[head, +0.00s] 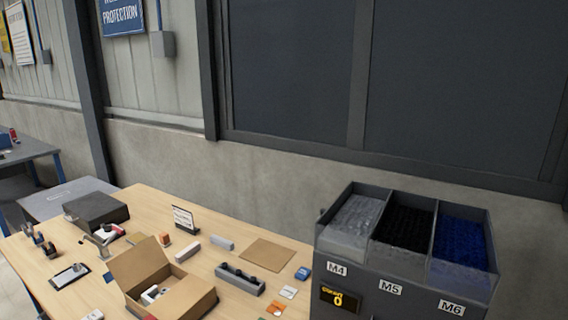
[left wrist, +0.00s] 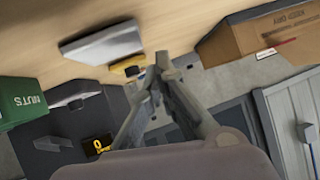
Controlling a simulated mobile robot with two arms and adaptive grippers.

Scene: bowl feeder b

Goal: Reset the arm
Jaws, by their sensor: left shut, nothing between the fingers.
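My left gripper (left wrist: 156,70) shows in the left wrist view, its grey fingers brought together and empty. It points toward the edge of a wooden surface, with a small yellow and black item (left wrist: 128,68) just left of the fingertips. Neither gripper shows in the head view. The dark bowl feeder (head: 405,255) stands at the right of the head view, with M4, M5 and M6 compartments and a yellow counter display (head: 341,299). A similar yellow display (left wrist: 98,145) on a dark body shows low left in the wrist view.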

